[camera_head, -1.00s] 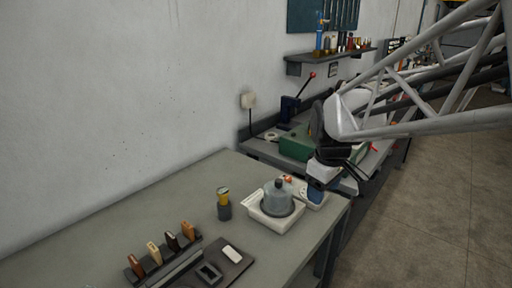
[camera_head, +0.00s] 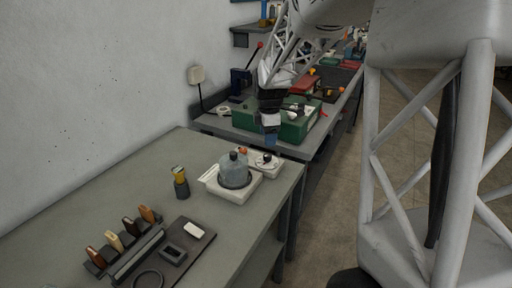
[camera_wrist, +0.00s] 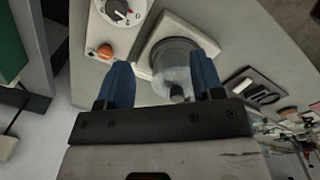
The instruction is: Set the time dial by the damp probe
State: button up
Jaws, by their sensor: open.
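A round white dial (camera_wrist: 130,8) with a black pointer knob sits on a pale box (camera_head: 260,172) at the table's far right corner; it also shows in the head view (camera_head: 266,160). The scale marks are too small to read. An orange button (camera_wrist: 105,51) is on the same box. A yellow-topped piece (camera_head: 179,172) stands upright in a dark holder (camera_head: 182,189), left of the box; I cannot tell whether it is the damp probe. My gripper (camera_wrist: 162,80) is open and empty, with blue fingers, above the pale units. In the head view it (camera_head: 270,138) appears just beyond the dial box.
A clear domed jar (camera_head: 235,172) on a white base (camera_head: 213,184) stands beside the dial box. A dark rack (camera_head: 125,250) with several coloured blocks and a dark tray lie at the near side. A green case (camera_head: 290,125) is on the bench behind. The table's left part is clear.

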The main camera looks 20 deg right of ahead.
aim_at(268, 155)
jog(key=w+f+n, duration=0.1)
jog(key=w, duration=0.1)
jog(key=w+d+f+n, duration=0.1)
jog(key=w+f, duration=0.1)
jog(key=w+d+f+n, duration=0.1)
jog(key=w+f, duration=0.1)
jog(key=w, duration=0.1)
jog(key=shift+d+f, duration=0.1)
jog(key=shift+d, duration=0.15)
jog(key=shift+f, duration=3.85)
jog(key=c, duration=0.9)
